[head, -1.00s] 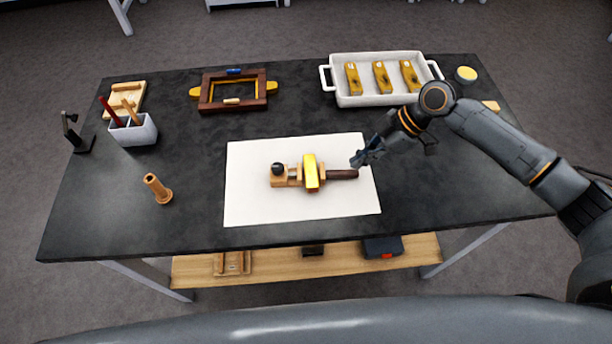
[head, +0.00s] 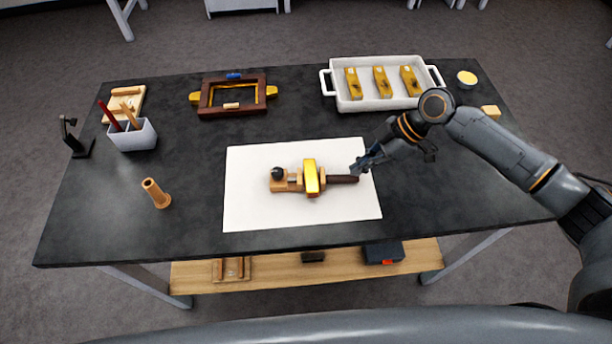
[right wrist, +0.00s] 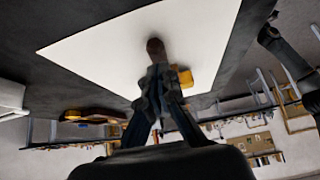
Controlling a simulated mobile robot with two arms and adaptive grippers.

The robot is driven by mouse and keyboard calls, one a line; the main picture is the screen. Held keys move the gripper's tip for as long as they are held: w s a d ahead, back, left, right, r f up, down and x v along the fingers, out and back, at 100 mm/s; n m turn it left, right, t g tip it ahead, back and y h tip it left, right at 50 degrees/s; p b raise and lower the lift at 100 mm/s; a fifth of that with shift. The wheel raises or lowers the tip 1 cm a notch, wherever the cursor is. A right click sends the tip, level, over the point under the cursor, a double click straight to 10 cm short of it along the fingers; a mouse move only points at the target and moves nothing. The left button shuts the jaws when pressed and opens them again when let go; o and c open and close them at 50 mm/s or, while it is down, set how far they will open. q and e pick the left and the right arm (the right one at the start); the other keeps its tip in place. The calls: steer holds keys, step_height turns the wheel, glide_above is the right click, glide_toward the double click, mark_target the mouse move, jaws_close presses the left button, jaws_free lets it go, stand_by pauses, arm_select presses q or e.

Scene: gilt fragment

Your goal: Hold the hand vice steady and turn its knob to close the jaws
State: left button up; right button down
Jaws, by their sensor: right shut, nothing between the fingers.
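The hand vice lies on a white sheet (head: 240,205). It has a wooden body (head: 289,183), a black round knob (head: 277,174) at its left end, a gold block (head: 312,177) in the middle and a dark brown handle (head: 341,179) to the right. My right gripper (head: 359,167) is shut and empty, close to the handle's right end. In the right wrist view the shut fingers (right wrist: 155,82) point at the brown handle (right wrist: 155,47), with gold (right wrist: 177,77) beside them. I cannot tell whether they touch it. My left gripper is not in view.
A white tray (head: 333,92) with several gold pieces stands at the back right. A brown frame (head: 203,98) lies at the back. The dark table (head: 200,165) is clear around the sheet.

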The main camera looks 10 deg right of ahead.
steer(key=shift+f+b, duration=0.4)
steer(key=shift+f, duration=0.25)
stand_by(0.5)
steer(key=shift+s+f, duration=0.2)
steer(key=shift+f, duration=0.05)
stand_by(3.0)
